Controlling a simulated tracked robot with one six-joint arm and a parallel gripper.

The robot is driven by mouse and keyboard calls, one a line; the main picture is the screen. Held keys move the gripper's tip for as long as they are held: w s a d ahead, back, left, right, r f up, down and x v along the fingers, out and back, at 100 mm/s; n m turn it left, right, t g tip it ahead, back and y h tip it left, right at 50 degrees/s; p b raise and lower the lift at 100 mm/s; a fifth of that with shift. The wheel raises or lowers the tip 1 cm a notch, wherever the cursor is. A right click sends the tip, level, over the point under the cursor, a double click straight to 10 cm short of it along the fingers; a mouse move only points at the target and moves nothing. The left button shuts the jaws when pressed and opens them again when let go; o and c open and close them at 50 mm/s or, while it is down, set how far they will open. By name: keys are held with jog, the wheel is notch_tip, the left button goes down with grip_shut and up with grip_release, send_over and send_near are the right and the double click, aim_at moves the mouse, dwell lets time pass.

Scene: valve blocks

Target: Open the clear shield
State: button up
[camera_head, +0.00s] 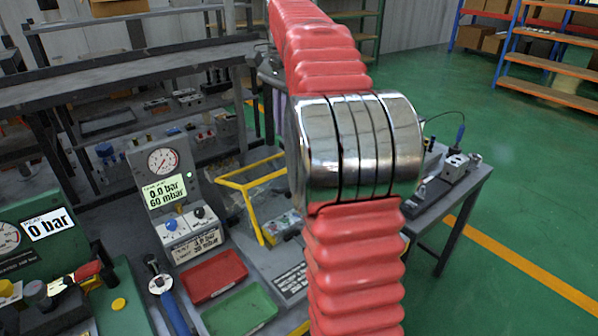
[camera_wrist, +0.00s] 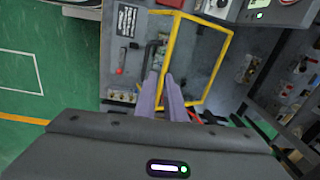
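The clear shield, with a yellow frame (camera_head: 240,184), stands over a grey bench panel left of my red arm in the head view. Its clear pane hardly shows, and my arm hides part of its right side. In the wrist view the yellow frame (camera_wrist: 222,62) stretches across the picture's upper middle. My gripper (camera_wrist: 162,76) shows there as two pale purple fingers with a narrow gap between them. The frame's left bar lines up with this gap; I cannot tell whether the fingers touch it. My gripper is hidden in the head view.
A gauge box (camera_head: 165,175) stands left of the shield. Red (camera_head: 213,276) and green (camera_head: 240,311) trays lie in front. A dark bent handle (camera_wrist: 150,52) is near the fingers in the wrist view. A small table (camera_head: 452,196) stands at right; open green floor lies beyond.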

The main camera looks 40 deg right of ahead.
jog(key=s+a+n, duration=0.1)
jog(key=a, duration=0.2)
jog(key=s+a+n, duration=0.1)
jog(key=a+n, duration=0.1)
jog(key=a, duration=0.1)
jog(key=s+a+n+t, duration=0.1)
jog(key=s+a, duration=0.1)
jog(key=a, duration=0.2)
jog(key=shift+r+n, duration=0.1)
jog(key=shift+n, duration=0.2)
grip_shut()
jog(key=s+a+f+n+t, duration=0.3)
jog(key=s+a+f+n, duration=0.9)
jog(key=s+a, duration=0.5)
jog(key=shift+s+a+f+n+t, duration=0.25)
jog(key=shift+s+f+n+t, duration=0.15)
jog(key=shift+f, duration=0.55)
